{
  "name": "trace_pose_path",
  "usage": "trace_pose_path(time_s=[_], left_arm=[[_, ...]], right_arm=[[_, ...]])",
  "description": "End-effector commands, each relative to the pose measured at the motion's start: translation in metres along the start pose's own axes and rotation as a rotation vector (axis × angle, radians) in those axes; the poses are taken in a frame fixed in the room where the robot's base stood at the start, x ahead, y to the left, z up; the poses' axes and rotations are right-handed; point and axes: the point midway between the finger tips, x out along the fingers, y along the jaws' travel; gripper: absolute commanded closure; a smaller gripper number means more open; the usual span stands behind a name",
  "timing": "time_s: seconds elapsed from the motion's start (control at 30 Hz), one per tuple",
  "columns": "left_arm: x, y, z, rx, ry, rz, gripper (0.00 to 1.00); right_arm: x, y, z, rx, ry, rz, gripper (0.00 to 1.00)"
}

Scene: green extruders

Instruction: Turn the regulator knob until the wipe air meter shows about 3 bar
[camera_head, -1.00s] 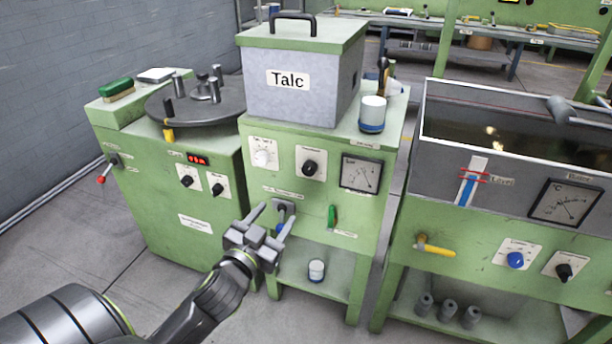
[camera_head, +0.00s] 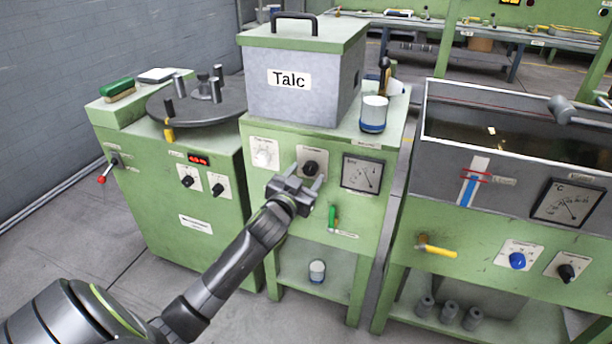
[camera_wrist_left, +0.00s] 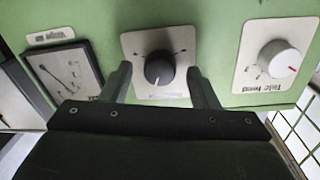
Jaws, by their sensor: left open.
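The black regulator knob (camera_head: 310,168) sits on a white plate in the middle of the green Talc cabinet's front. In the left wrist view, upside down, the knob (camera_wrist_left: 159,68) shows between the two fingers, with a gap on each side. My left gripper (camera_head: 308,173) is open and empty in front of it. The square wipe air meter (camera_head: 361,174) is right of the knob in the head view, and at the left in the wrist view (camera_wrist_left: 66,70). Its needle shows, but the scale is too small to read surely. My right gripper is not in view.
A white talc feed knob (camera_head: 264,152) is left of the regulator knob. A green lever (camera_head: 332,217) hangs below the meter. The grey Talc box (camera_head: 302,80) and a white-blue jar (camera_head: 374,114) stand on top. A water tank (camera_head: 515,140) is at the right.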

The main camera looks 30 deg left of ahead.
Motion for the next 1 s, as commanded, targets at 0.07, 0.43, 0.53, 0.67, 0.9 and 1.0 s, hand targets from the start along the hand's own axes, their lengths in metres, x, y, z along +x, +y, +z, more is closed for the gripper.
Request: trace_pose_path(time_s=[0.07, 0.43, 0.53, 0.67, 0.9, 1.0], left_arm=[[0.005, 0.0, 0.0, 0.001, 0.0, 0.0, 0.45], [0.008, 0.0, 0.0, 0.001, 0.0, 0.0, 0.48], [0.008, 0.0, 0.0, 0.001, 0.0, 0.0, 0.61], [0.008, 0.0, 0.0, 0.001, 0.0, 0.0, 0.78], [0.008, 0.0, -0.001, 0.009, -0.002, 0.0, 0.9], [0.008, -0.001, -0.001, 0.031, -0.004, 0.0, 0.9]], right_arm=[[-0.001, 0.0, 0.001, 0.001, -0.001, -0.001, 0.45], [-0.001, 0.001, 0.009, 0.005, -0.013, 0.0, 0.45], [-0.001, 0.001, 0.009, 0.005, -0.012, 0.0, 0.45], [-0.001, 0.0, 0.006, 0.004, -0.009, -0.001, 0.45], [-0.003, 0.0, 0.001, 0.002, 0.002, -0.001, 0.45], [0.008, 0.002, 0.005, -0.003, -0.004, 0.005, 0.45]])
